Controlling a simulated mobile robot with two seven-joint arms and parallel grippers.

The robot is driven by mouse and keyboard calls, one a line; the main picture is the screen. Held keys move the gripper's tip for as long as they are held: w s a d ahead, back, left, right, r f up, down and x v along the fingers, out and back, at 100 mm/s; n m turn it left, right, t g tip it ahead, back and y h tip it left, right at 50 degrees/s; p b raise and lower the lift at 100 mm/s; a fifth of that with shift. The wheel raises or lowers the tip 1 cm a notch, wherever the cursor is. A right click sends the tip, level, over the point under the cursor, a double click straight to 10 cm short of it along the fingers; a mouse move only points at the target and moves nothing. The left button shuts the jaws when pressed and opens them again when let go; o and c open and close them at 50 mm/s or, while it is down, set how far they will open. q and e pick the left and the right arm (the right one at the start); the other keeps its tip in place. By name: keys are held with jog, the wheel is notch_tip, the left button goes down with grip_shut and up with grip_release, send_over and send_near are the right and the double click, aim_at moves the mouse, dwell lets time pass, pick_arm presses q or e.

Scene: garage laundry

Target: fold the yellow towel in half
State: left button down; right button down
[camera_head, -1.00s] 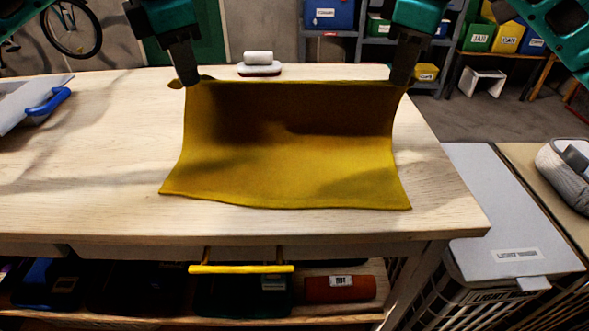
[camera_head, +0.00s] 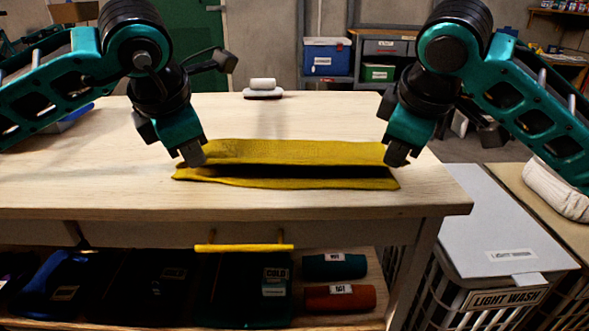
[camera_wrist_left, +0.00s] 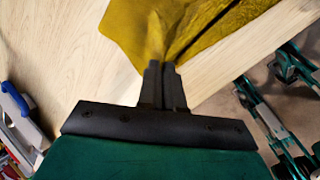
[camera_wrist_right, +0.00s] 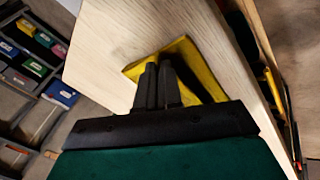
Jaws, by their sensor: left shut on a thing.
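The yellow towel (camera_head: 290,152) lies on the wooden table near its front edge, doubled over, with the upper layer raised and a dark gap open towards the front. My left gripper (camera_head: 194,158) is shut on the towel at its left end; the left wrist view shows the cloth (camera_wrist_left: 185,30) at the closed fingers (camera_wrist_left: 162,72). My right gripper (camera_head: 396,158) is at the towel's right end. In the right wrist view its fingers (camera_wrist_right: 158,72) are close together with the yellow cloth (camera_wrist_right: 178,50) at the tips, so it looks shut on the towel.
A white-and-grey brush-like object (camera_head: 263,90) stands at the back. A blue-handled thing (camera_wrist_left: 20,112) lies to the left. A light wash hamper (camera_head: 500,225) stands to the right.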

pick_arm(q)
jog(key=shift+a+f, duration=0.1)
jog(key=shift+f, duration=0.2)
pick_arm(e)
jog(key=shift+d+f, duration=0.1)
jog(key=shift+f, duration=0.2)
pick_arm(q)
jog(key=c, duration=1)
grip_release()
pick_arm(e)
jog(key=c, duration=1)
grip_release()
pick_arm(q)
jog(key=s+v, duration=0.1)
jog(key=v, duration=1)
jog(key=shift+f, duration=0.3)
pick_arm(e)
jog(key=s+v, duration=0.1)
jog(key=v, duration=1)
jog(key=shift+f, duration=0.3)
pick_arm(q)
jog(key=shift+w, duration=0.1)
pick_arm(e)
jog(key=shift+w, duration=0.1)
